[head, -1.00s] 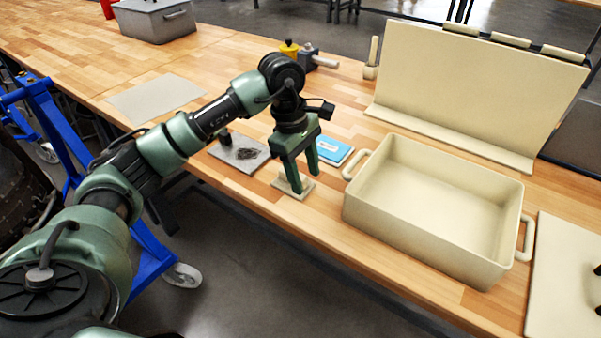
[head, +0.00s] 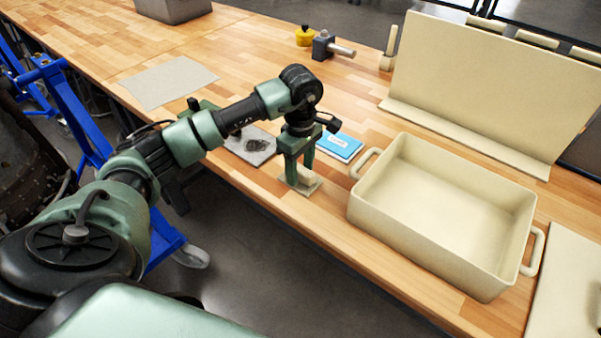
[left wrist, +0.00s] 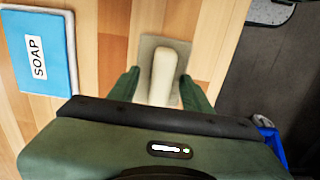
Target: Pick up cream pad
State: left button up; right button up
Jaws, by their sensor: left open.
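The cream pad (head: 307,179) is near the table's front edge, left of the cream bin. In the left wrist view it shows as a rounded cream bar (left wrist: 163,72) on a flat, greyish-beige square base (left wrist: 147,52). My left gripper (head: 301,180) points down over it, with one green finger on each side of the bar. In the left wrist view the left gripper (left wrist: 160,88) is open and gaps show between the bar and the fingers. The fingers partly hide the pad in the head view. My right gripper is not in view.
A cream bin (head: 400,232) with side handles stands to the right. A blue soap packet (head: 340,146) lies just behind the pad. A grey plate (head: 262,152) with a dark patch lies to the left. A cream upright panel (head: 480,85) stands behind the bin.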

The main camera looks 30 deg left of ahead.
aim_at(300, 167)
pick_arm(q)
jog(key=shift+s, duration=0.1)
grip_shut()
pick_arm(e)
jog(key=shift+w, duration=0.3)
pick_arm(q)
jog(key=shift+r, duration=0.2)
